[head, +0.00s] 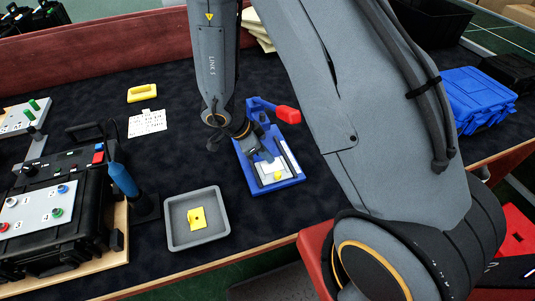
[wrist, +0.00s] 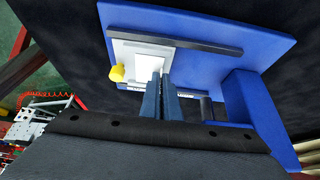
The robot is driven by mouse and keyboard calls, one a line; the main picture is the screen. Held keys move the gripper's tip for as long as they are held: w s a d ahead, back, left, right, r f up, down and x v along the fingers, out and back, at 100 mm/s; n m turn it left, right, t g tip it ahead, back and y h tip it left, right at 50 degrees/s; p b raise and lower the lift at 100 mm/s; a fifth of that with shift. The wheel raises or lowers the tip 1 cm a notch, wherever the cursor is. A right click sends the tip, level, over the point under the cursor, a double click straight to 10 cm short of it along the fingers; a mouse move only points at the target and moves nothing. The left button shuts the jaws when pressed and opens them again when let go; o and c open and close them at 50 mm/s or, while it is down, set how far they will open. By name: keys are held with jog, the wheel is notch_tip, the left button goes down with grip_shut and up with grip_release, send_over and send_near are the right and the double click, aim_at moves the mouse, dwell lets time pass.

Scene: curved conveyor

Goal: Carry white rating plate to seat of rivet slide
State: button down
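The white rating plate (wrist: 148,54) is at the pale carriage of the rivet slide, lying roughly flat within its grey surround. In the head view, a white patch shows at the slide below my gripper (head: 263,155). The rivet slide (head: 247,172) has a blue base, dark rails, a yellow knob (wrist: 117,73) and a red handle (head: 288,114). In the wrist view, my gripper (wrist: 159,80) has its fingers close together at the plate's near edge. It looks shut on the plate; the fingers partly hide the contact and the seat's near side.
A grey tray (head: 173,238) with a yellow bracket (head: 197,218) stands left of the slide. A blue screwdriver-like tool (head: 124,180) stands upright near black cases. A printed sheet (head: 147,123) and a yellow block (head: 142,93) lie farther back. Dark mat between them is clear.

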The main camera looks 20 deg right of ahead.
jog(key=c, duration=2)
grip_release()
jog(key=b+v, duration=0.1)
jog(key=v, duration=1.1)
jog(key=shift+r, duration=0.1)
